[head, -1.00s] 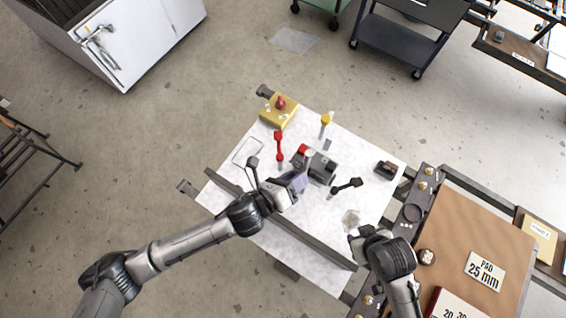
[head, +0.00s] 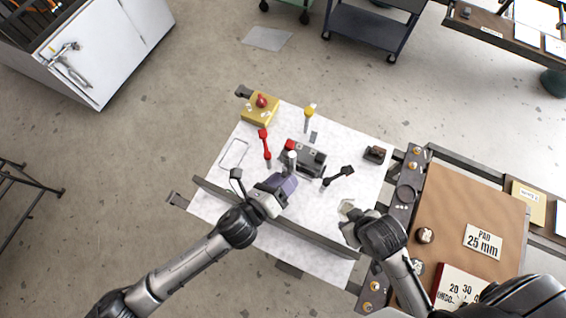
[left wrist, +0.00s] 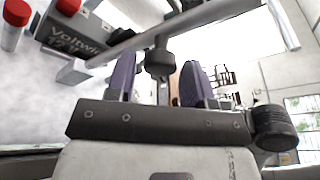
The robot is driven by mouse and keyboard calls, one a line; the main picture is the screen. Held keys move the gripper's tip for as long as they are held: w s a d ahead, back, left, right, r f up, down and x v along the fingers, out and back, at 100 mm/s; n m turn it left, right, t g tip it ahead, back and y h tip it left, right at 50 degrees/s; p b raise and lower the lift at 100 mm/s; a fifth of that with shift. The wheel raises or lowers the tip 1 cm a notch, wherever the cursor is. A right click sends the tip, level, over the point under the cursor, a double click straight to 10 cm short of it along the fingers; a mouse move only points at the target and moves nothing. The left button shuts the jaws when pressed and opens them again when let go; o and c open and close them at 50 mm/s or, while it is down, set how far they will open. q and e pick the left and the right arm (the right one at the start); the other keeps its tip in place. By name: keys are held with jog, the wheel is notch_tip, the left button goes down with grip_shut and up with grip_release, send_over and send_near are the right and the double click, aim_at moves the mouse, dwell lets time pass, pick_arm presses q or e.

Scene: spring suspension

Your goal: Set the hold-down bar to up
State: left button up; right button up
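On the white bench top (head: 222,209) stands a dark grey block (head: 306,157), lettered "Voltwi…" in the left wrist view (left wrist: 75,38). A black-ended lever (head: 338,177) leans at its right, and a red lever (head: 265,147) stands at its left. I cannot tell for sure which part is the hold-down bar. My left gripper (head: 287,184) has purple fingers and is in front of the block. In the left wrist view, its fingers are apart, with a black knob (left wrist: 160,62) on a grey bar (left wrist: 190,27) showing beyond the gap; contact is not clear. My right gripper (head: 347,212) is low over the right front, its fingers unclear.
A yellow box with a red button (head: 260,108) is at the back left. A yellow-topped post (head: 309,117) and a small dark block (head: 374,154) stand behind. A grey rail (head: 300,240) crosses the front. A brown-topped table (head: 470,210) adjoins at right.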

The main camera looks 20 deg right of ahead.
pick_arm(q)
jog(key=shift+o, duration=0.8)
jog(key=v, duration=1.3)
jog(key=shift+s+a+p, duration=0.25)
jog(key=shift+a+p, duration=0.05)
jog(key=shift+p, duration=0.15)
